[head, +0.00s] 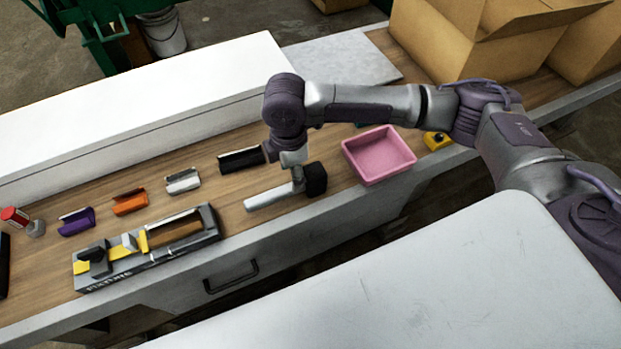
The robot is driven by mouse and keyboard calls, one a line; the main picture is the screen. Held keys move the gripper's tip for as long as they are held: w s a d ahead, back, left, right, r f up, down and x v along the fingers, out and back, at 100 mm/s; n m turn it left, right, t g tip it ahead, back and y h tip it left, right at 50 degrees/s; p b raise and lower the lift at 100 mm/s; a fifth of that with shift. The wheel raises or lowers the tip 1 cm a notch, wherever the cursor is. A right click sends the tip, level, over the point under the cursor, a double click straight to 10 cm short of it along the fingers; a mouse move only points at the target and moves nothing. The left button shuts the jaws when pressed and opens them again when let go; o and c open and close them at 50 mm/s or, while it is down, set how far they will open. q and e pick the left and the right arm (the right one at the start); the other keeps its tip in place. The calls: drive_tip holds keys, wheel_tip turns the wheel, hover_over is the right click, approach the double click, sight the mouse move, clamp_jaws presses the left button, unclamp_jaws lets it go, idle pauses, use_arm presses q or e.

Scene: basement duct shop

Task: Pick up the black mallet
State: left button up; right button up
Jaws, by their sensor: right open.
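The black mallet (316,180) lies on the wooden bench near its front edge, left of the pink tray. Its black head is at the right, and its pale grey handle (266,196) points left. My right gripper (298,184) reaches down from above, at the handle close to the head. It is open. The gripper covers part of the handle, and I cannot tell whether the fingers touch it. My left gripper is not in view.
A pink tray (379,155) stands right of the mallet. A black channel piece (238,161) lies close behind-left, with grey (183,181), orange (130,203) and purple (76,222) ones further left. A fixture (150,248) sits front left. Cardboard boxes (480,40) stand behind right.

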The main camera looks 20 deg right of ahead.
sight(285, 192)
wheel_tip(285, 192, down, 3)
drive_tip(key=shift+w+d+f+p, duration=0.1)
drive_tip(key=shift+f+p, duration=0.15)
drive_tip(key=shift+f, duration=0.65)
drive_tip(key=shift+w+a+f+p, duration=0.1)
drive_tip(key=shift+f+p, duration=0.2)
drive_tip(key=shift+f, duration=0.6)
drive_tip(key=shift+w+d+f+p, duration=0.1)
drive_tip(key=shift+f+p, duration=0.15)
drive_tip(key=shift+f, duration=0.65)
clamp_jaws()
